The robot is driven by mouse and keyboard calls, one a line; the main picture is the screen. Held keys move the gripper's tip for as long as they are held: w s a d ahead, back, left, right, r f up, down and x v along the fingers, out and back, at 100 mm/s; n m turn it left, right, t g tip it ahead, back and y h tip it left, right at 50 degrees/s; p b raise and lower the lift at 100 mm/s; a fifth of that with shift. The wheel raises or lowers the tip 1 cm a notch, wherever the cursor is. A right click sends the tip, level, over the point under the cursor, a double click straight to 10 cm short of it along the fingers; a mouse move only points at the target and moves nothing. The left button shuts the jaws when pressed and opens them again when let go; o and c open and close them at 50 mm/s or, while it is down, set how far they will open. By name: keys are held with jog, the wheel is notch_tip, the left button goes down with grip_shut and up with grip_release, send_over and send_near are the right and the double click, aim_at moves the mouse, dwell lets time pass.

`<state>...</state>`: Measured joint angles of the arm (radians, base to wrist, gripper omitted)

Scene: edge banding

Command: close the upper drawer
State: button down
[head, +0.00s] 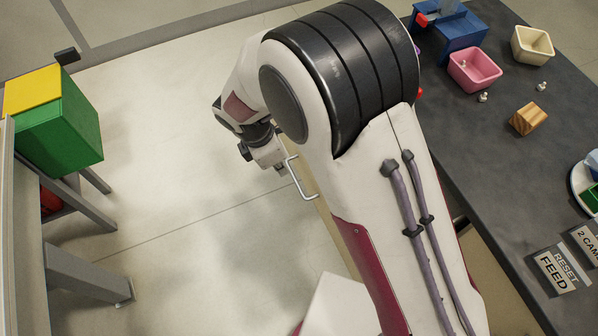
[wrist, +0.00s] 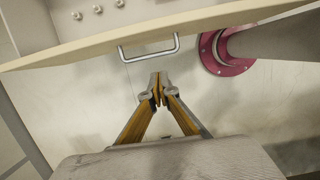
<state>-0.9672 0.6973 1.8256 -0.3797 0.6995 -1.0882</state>
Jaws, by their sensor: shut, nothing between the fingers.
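The upper drawer (wrist: 205,29) stands open in the wrist view, its pale wooden front running across the top. Several small metal pieces lie inside it. Its metal bar handle (wrist: 150,57) sticks out from the front, and the handle also shows in the head view (head: 303,190) beside my arm. My gripper (wrist: 158,87) is shut and empty. In the wrist view its fingertips point toward the drawer front, just below the handle, with a visible gap. In the head view my arm hides most of the drawer, and the fingers cannot be made out.
A dark table (head: 480,145) at the right holds a blue holder (head: 455,38), a pink bin (head: 474,68), a cream bin (head: 532,45) and a wooden block (head: 528,119). A green and yellow box (head: 60,130) sits on a stand at the left. The floor between is clear.

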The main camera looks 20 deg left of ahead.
aim_at(299, 186)
jog(key=shift+f, duration=0.15)
jog(key=x, duration=0.3)
jog(key=w+d+x, duration=0.1)
jog(key=x, duration=0.6)
jog(key=shift+w+d, duration=0.25)
jog(key=shift+d, duration=0.05)
jog(key=shift+w+d, duration=0.65)
jog(key=shift+w, duration=0.05)
jog(key=w+d, duration=1.7)
jog(key=shift+w+d, duration=0.25)
jog(key=shift+d, duration=0.05)
jog(key=shift+a, duration=0.1)
